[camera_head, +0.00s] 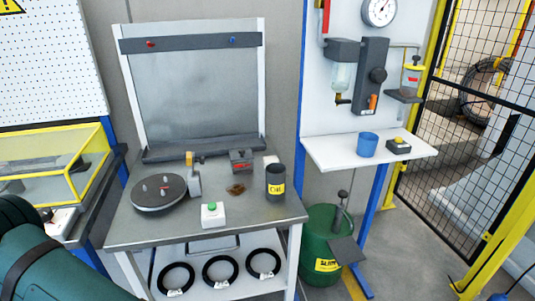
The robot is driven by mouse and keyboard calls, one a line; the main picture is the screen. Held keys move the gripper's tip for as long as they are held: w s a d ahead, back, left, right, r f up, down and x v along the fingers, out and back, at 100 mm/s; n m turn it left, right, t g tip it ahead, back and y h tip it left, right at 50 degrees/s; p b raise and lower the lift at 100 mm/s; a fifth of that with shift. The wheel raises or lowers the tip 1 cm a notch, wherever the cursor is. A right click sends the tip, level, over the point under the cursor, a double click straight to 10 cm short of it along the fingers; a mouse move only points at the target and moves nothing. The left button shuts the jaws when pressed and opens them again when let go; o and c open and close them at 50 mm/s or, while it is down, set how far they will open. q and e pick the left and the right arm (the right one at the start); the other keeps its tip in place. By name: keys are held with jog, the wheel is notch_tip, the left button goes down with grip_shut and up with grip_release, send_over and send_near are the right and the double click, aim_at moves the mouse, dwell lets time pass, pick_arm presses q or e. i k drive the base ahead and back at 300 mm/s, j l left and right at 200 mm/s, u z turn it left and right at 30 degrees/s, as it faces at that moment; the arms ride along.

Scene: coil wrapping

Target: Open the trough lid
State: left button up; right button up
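A yellow-framed box with clear panels (88,160) stands on the bench at the left edge. It looks like the trough with its lid, and the clear cover appears to be down over it. Its left part is cut off by the picture edge. A pale block with a red mark (62,222) sits in front of it. Neither of my grippers is in view.
A dark green rounded body with a black band fills the lower left corner, hiding part of the bench. The middle table holds a round plate (158,193), a green-button box (213,215) and a dark cup (275,182). A green bin (318,240) stands right.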

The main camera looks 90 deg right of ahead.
aim_at(242, 154)
jog(key=z, duration=2.85)
